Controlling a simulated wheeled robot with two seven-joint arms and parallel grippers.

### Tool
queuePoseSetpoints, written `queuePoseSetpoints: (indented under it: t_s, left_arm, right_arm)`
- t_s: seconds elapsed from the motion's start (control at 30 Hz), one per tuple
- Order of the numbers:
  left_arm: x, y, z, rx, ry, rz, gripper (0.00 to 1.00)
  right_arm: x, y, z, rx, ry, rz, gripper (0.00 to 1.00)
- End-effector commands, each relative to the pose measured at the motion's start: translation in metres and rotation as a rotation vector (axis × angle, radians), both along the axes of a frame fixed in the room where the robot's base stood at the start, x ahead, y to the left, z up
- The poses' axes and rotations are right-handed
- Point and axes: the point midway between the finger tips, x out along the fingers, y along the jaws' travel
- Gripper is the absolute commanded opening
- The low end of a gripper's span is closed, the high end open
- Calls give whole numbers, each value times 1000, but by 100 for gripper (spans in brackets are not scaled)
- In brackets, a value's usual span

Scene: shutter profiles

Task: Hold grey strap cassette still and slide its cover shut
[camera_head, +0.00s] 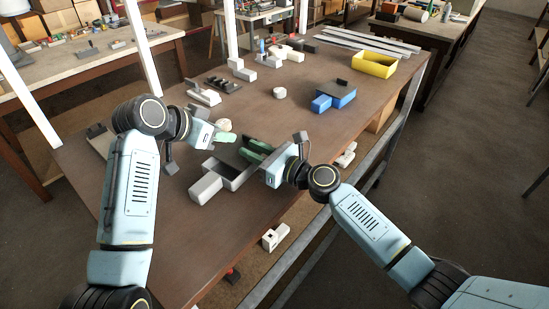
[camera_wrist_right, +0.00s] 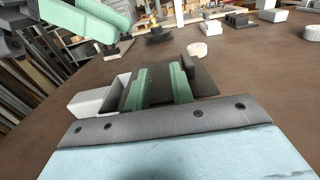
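The grey strap cassette (camera_head: 229,176) lies near the table's front edge, its light grey end toward the lower left. Its light grey body also shows in the right wrist view (camera_wrist_right: 92,101), with an open hollow beside it. A dark grey cover-like panel (camera_head: 231,156) lies toward the far side; it also shows in the right wrist view (camera_wrist_right: 203,76). My right gripper (camera_head: 254,150) is over the dark part, its green fingers (camera_wrist_right: 163,80) apart with dark surface visible between them. Contact is unclear. My left gripper (camera_head: 228,137) is above and behind the cassette, apart from it; its finger gap is unclear.
A round cream piece (camera_head: 224,125) sits just behind my left gripper. A blue box (camera_head: 335,95) and a yellow bin (camera_head: 374,64) stand farther back right. Several white and grey blocks lie along the far side.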

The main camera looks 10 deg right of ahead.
Motion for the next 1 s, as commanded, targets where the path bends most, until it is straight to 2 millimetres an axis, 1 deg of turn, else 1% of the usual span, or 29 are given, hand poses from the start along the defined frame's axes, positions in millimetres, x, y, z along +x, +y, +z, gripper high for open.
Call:
queuePoseSetpoints:
  t_s: [0.1, 0.3, 0.5, 0.6, 0.7, 1.0]
  left_arm:
    - [0, 0, 2, 0, 0, 0, 36]
    - [0, 0, 0, 0, 0, 0, 36]
    - [0, 0, -5, 0, 0, 0, 36]
    - [0, 0, -7, 0, 0, 0, 36]
    - [0, 0, -7, 0, 0, 0, 36]
    - [0, 0, -7, 0, 0, 0, 36]
  right_arm:
    - [-17, -16, -1, -4, 2, -2, 23]
    - [-53, -46, -1, -3, 2, -1, 23]
    - [-80, -70, -2, -3, 2, 0, 23]
    - [-88, -76, -1, -1, 2, 0, 23]
    - [-91, -80, 0, -1, -1, 0, 23]
    - [-92, -81, 1, -1, -1, 0, 23]
